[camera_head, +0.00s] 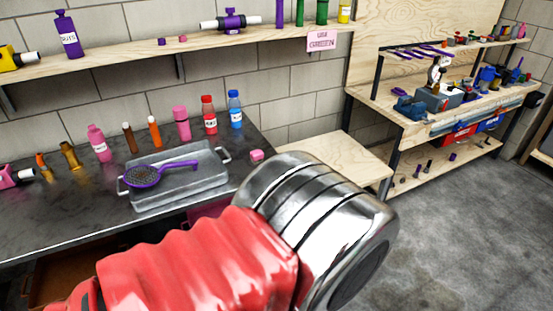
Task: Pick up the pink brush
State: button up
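My arm, with red ribbed and shiny metal parts, fills the lower middle in front of the bench. My gripper's fingers are not in view, so I cannot see their state.
Behind the tray stand a pink bottle (99,143), an orange bottle (154,132), a red bottle (209,115) and a blue bottle (235,109). A pink block (256,155) sits right of the tray. A wooden shelf (110,60) hangs above. Open floor (450,220) lies right.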

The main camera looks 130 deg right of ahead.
aim_at(257, 157)
jog(key=z, duration=4.45)
jog(key=i, duration=1)
jog(key=u, duration=0.05)
